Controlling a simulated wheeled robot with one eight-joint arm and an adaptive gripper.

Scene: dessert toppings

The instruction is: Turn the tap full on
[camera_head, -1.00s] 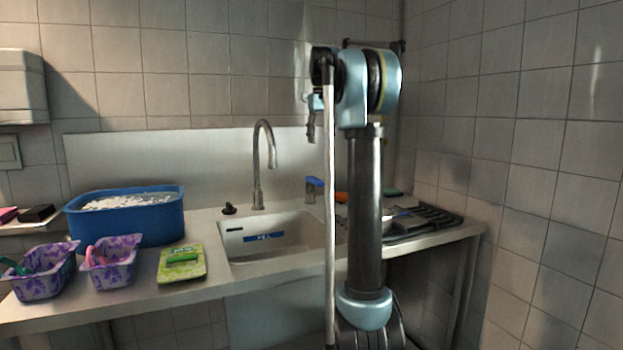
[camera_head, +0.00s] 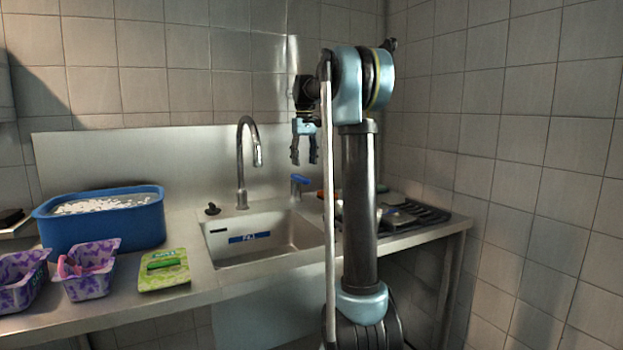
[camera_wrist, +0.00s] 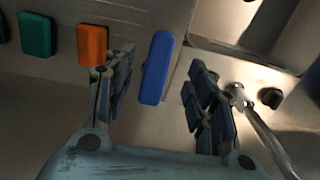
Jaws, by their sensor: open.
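The tap's curved metal spout (camera_head: 241,165) stands upright behind the sink. The tap's blue lever (camera_head: 299,184) stands to its right, at the back of the sink. My gripper (camera_head: 304,160) points down above the lever, with its fingers apart and empty. In the wrist view, the blue lever (camera_wrist: 156,68) shows between the two fingers of my gripper (camera_wrist: 160,75), with no contact visible.
A blue tub (camera_head: 105,228), purple patterned containers (camera_head: 88,278) and a green pack (camera_head: 163,268) stand left. A black knob (camera_head: 212,209) is left of the spout. Orange (camera_wrist: 92,45) and green (camera_wrist: 35,34) blocks lie near the lever.

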